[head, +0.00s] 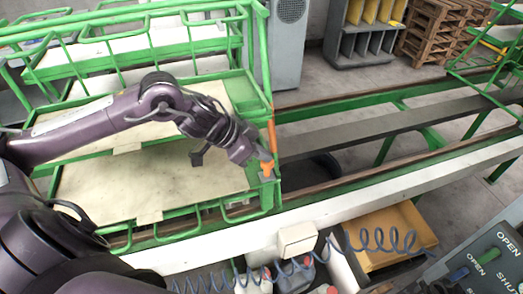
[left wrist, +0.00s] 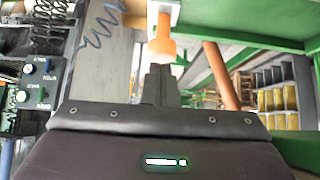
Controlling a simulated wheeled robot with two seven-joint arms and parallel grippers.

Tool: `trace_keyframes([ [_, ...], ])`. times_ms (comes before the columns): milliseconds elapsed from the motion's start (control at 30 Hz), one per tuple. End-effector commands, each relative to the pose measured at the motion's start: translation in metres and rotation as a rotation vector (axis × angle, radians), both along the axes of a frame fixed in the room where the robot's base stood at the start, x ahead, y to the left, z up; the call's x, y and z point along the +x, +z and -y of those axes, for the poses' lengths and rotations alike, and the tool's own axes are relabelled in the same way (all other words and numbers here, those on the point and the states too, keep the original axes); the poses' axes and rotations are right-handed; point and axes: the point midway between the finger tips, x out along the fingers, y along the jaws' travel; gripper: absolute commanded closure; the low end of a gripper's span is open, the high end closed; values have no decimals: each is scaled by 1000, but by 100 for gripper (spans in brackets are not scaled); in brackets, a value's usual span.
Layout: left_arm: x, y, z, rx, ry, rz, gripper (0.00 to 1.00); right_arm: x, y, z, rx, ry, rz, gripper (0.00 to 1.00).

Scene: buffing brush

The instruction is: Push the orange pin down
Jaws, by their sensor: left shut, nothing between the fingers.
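The orange pin (head: 267,168) is at the right end of the green rack, by its front right corner post. In the left wrist view the orange pin (left wrist: 163,38) hangs at a light metal bracket (left wrist: 165,10), just beyond my fingertips. My left gripper (head: 250,158) is shut and empty, with its tips right beside the pin. In the left wrist view the left gripper's fingers (left wrist: 160,75) lie together and overlap the pin's near end; I cannot tell whether they touch it. My right gripper is not in view.
The green rack (head: 215,215) holds pale boards (head: 150,180). A green-framed rail track (head: 380,130) runs right from it. A white beam (head: 350,205) crosses in front, with a blue coiled hose (head: 385,240) and a yellow bin (head: 400,230) below. A control panel (head: 490,255) stands at lower right.

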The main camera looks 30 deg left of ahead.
Motion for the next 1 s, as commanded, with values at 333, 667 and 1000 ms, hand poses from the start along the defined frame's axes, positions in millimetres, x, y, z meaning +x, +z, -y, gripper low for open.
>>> trace_keyframes([
  [333,0,-2,0,1,0,1,100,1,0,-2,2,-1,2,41],
  [667,0,-38,0,1,1,-1,100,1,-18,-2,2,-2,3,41],
  [1000,-1,-38,-1,1,1,-7,100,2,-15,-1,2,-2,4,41],
])
